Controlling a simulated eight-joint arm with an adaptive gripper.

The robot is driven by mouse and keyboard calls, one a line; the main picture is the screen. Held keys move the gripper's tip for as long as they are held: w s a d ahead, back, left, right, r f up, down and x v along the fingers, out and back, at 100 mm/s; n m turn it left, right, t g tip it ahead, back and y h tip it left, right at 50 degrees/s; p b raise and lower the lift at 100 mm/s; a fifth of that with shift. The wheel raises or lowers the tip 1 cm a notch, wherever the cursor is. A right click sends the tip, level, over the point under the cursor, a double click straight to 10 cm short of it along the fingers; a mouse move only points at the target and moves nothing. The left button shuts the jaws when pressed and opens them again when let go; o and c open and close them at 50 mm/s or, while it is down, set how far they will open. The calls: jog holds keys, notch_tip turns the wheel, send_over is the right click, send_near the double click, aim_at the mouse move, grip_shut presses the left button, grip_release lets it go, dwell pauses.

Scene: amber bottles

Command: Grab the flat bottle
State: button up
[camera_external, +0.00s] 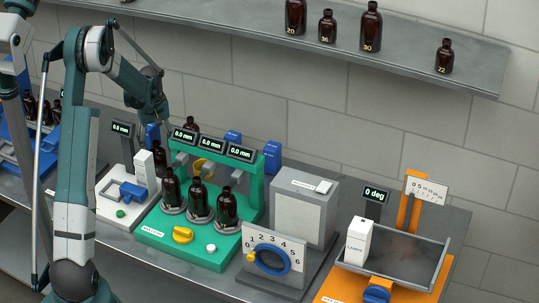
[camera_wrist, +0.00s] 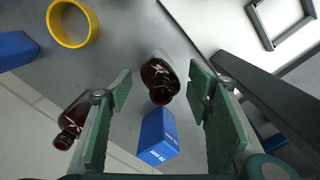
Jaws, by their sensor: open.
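My gripper (camera_wrist: 161,80) is open, with its two green-padded fingers spread apart in the wrist view. An amber bottle (camera_wrist: 158,72) shows between and beyond the fingertips, seen from above with its neck toward the camera. Its body looks oval, so it may be the flat bottle. No finger touches it visibly. Another amber bottle (camera_wrist: 75,115) is left of the left finger, partly hidden by it. In the external view my gripper (camera_external: 154,118) hangs behind the white gauge at the left, and a dark bottle (camera_external: 159,157) is partly visible below it.
A blue block (camera_wrist: 158,136) stands close to the bottle between the fingers. A yellow ring (camera_wrist: 73,22) lies further off. The green stand (camera_external: 185,247) with several bottles, the white gauge (camera_external: 113,198) and a grey box (camera_external: 301,213) crowd the bench. A shelf (camera_external: 300,35) holds more bottles.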

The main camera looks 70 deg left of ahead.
aim_at(162, 157)
jog(key=shift+s+a+f+p, duration=0.1)
jog(key=shift+f+p, duration=0.3)
jog(key=shift+f, duration=2.05)
jog(key=c, duration=0.9)
